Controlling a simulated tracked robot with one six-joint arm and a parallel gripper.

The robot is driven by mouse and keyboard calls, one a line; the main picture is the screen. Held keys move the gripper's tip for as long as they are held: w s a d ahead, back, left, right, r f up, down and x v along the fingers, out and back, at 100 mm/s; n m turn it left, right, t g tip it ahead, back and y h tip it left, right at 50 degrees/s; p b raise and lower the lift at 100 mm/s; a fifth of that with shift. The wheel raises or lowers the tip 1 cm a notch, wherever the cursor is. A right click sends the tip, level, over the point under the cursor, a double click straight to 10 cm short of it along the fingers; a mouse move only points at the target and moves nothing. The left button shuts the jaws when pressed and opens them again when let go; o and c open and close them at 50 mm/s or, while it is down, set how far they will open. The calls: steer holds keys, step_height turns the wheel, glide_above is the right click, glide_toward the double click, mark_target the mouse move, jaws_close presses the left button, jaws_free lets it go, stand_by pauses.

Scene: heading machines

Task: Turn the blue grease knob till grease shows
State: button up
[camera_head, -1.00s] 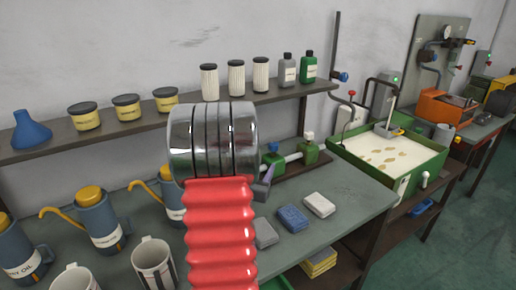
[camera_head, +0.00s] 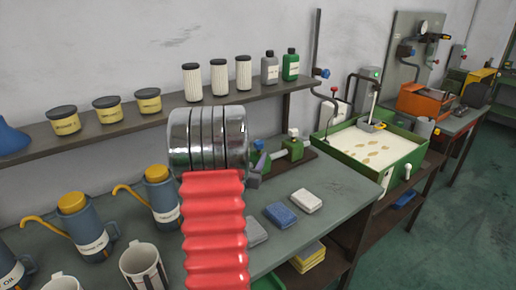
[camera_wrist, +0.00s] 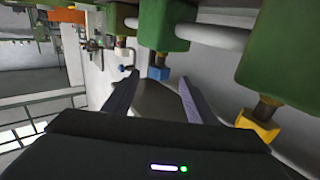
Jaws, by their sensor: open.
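In the wrist view a blue knob (camera_wrist: 158,73) on a short brass stem sticks out from a green block (camera_wrist: 163,25). It appears between the tips of my gripper (camera_wrist: 160,79), whose two fingers are apart with nothing held. Whether the fingers reach around the knob or stop short of it I cannot tell. A yellow knob (camera_wrist: 257,126) on a nearer green block is at the right, and a white knob (camera_wrist: 121,52) is farther off. In the head view the blue knob (camera_head: 258,144) shows just right of my chrome wrist. I see no grease.
A rod (camera_wrist: 215,38) joins the green blocks. Blue (camera_head: 280,214) and white pads lie on the bench (camera_head: 338,181) in front. Blue oil cans (camera_head: 88,228) and mugs stand left. A shelf (camera_head: 150,118) with jars, filters and bottles runs above. A green tray (camera_head: 413,155) stands right.

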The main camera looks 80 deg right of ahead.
mark_target(257, 149)
steer(key=d, duration=0.8)
steer(key=shift+s, duration=0.2)
steer(key=shift+c, duration=0.4)
steer(key=c, duration=0.9)
steer(key=shift+a, duration=0.15)
steer(key=shift+c, duration=0.2)
